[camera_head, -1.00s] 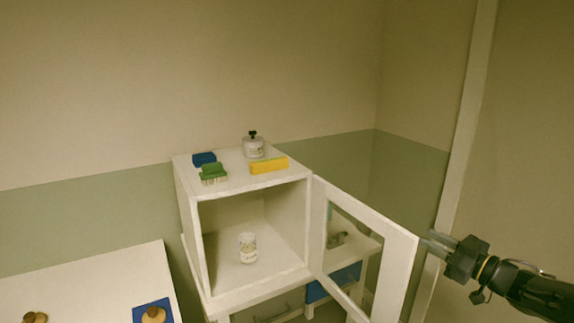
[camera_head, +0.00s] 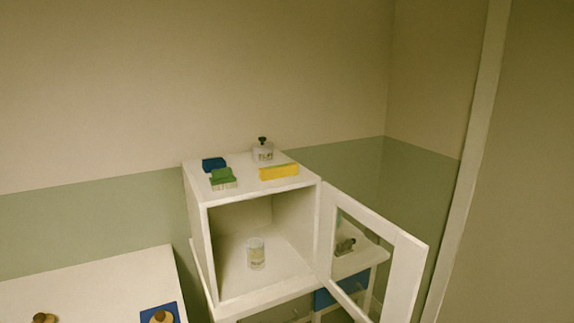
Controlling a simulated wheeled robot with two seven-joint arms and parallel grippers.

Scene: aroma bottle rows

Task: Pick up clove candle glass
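A small whitish glass with a label (camera_head: 256,253) stands upright inside the open white cabinet (camera_head: 204,262), on its floor near the front. The label is too small to read, so I cannot tell whether it is the clove one. Neither of my grippers shows in the head view now.
The cabinet's glazed door (camera_head: 404,279) stands swung open to the right. On the cabinet top are a blue block (camera_head: 213,164), a green brush (camera_head: 223,177), a yellow block (camera_head: 279,172) and a lidded jar (camera_head: 263,152). A white table (camera_head: 95,288) stands at the left.

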